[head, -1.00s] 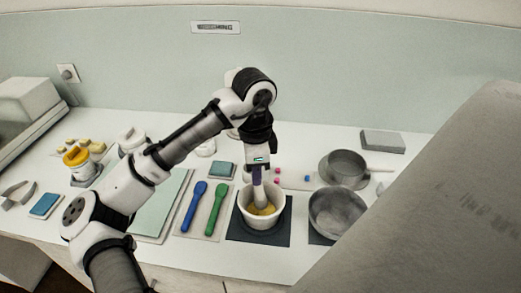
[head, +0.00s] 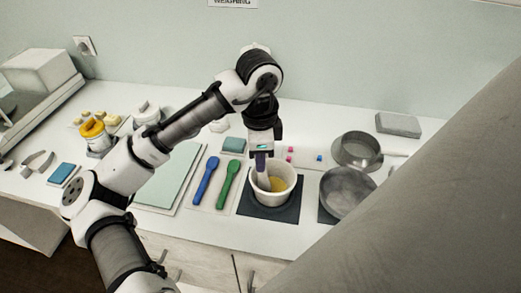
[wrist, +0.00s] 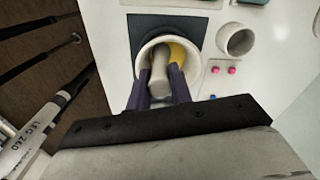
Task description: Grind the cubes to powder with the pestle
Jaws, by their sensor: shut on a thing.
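The white mortar (head: 289,188) stands on a dark square mat (head: 288,213); it also shows in the wrist view (wrist: 143,52). Yellow material (head: 278,185) lies inside it, and it shows beside the pestle in the wrist view (wrist: 177,53). I cannot tell whether it is whole cubes or powder. My gripper (head: 261,160) is over the mortar, its purple fingers shut on the pale grey pestle (wrist: 160,70). The pestle (head: 263,181) reaches down into the mortar on its left side. Its lower tip is hard to make out.
A blue spoon (head: 206,180) and a green spoon (head: 228,184) lie left of the mortar. A grey pan (head: 347,193) and a sieve (head: 357,150) stand to its right. Small pink cubes (wrist: 232,71) and a white cup (wrist: 236,39) are close by.

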